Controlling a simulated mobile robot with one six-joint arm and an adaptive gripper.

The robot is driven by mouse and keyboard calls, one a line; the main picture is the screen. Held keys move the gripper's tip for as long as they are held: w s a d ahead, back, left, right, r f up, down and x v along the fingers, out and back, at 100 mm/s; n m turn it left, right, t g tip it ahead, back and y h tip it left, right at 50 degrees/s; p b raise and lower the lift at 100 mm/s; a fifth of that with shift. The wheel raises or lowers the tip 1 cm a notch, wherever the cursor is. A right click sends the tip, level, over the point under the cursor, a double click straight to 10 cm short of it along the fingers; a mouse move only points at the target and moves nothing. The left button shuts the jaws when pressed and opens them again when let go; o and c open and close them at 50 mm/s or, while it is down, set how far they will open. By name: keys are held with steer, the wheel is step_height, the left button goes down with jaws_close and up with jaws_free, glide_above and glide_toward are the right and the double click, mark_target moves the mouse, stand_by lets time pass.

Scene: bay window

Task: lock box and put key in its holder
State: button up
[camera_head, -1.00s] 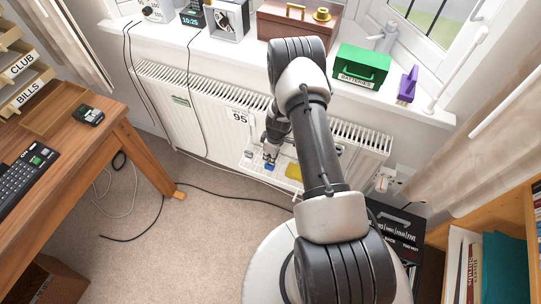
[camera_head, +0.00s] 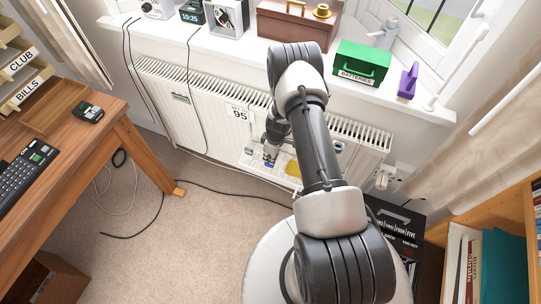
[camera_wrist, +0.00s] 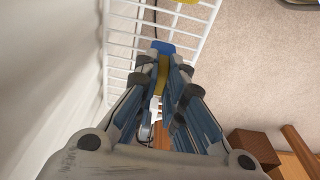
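My gripper (camera_wrist: 163,82) reaches down over the white wire rack (camera_wrist: 125,28) on the radiator. In the wrist view its fingers close in on a narrow yellow strip with a blue end (camera_wrist: 163,47); it looks like a small handled piece, but I cannot tell whether it is the key. In the head view the gripper (camera_head: 270,152) is small and partly behind my arm. A green box (camera_head: 361,64) labelled BATTERIES and a brown case (camera_head: 290,28) with brass-coloured fittings stand on the sill. Both look shut; no key holder is clearly identifiable.
A yellow item (camera_head: 292,168) lies in the rack. A purple object (camera_head: 408,82) stands right of the green box. A clock (camera_head: 191,14) is on the sill. A wooden desk (camera_head: 100,135) is at left, a bookshelf (camera_head: 535,215) at right. Cables cross the carpet.

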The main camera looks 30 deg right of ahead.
steer(key=o, duration=0.5)
steer(key=shift+r, duration=0.15)
steer(key=r, duration=0.7)
steer(key=s+d+r, duration=0.1)
steer(key=r, duration=0.3)
steer(key=shift+r, duration=0.35)
steer(key=shift+a, duration=0.1)
steer(key=s+a+r+m+t, duration=0.1)
steer(key=s+a+r, duration=0.15)
steer(key=r, duration=0.75)
steer(key=s+a+r+m, duration=0.1)
steer(key=a+r, duration=0.3)
steer(key=r, duration=0.6)
steer(key=s+a+r+m+t, duration=0.1)
steer(key=a+r, duration=0.3)
steer(key=r, duration=0.6)
steer(key=s+a+r+m, duration=0.1)
steer(key=s+r, duration=0.2)
steer(key=s, duration=0.3)
steer(key=s+a+r+m+t, duration=0.1)
steer(key=s+a+r+m, duration=0.1)
steer(key=s+r, duration=0.2)
steer(key=s+a+r+m, duration=0.1)
steer(key=s+r, duration=0.2)
steer(key=s, duration=0.7)
steer(key=shift+a+r+m+h, duration=0.15)
steer(key=shift+a+m+h, duration=0.15)
steer(key=shift+a+h, duration=0.1)
